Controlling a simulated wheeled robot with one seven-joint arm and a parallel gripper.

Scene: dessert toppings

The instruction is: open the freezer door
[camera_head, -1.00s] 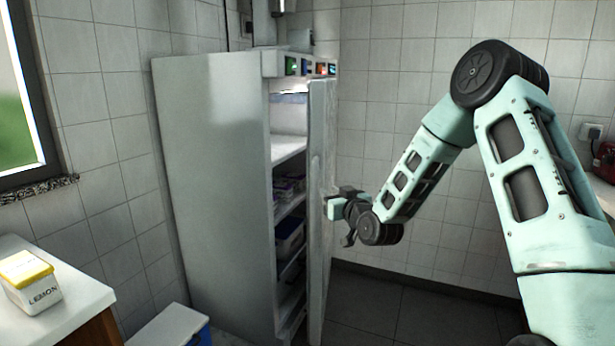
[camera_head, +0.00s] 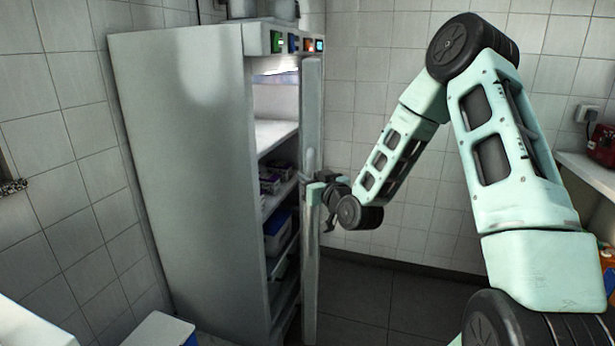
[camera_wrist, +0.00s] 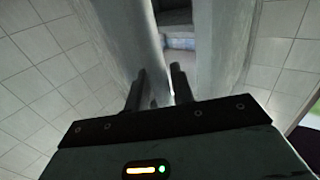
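The tall grey-white freezer (camera_head: 185,190) stands left of centre in the head view. Its door (camera_head: 311,110) is ajar and seen nearly edge-on, with lit shelves (camera_head: 278,135) showing behind it. My gripper (camera_head: 317,192) is at the door's free edge, about mid-height, and overlaps it in the picture. In the wrist view my two fingers (camera_wrist: 158,88) are apart, pointing at the narrow opening between two pale upright panels. The edge of the left panel (camera_wrist: 125,35) runs down between the fingers. I cannot tell whether they touch it.
White tiled walls stand behind and left of the freezer. Dark floor (camera_head: 370,300) is free right of the door. A white box (camera_head: 160,330) stands low in front of the freezer, and a counter corner (camera_head: 30,325) is at lower left. A red appliance (camera_head: 603,145) sits at right.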

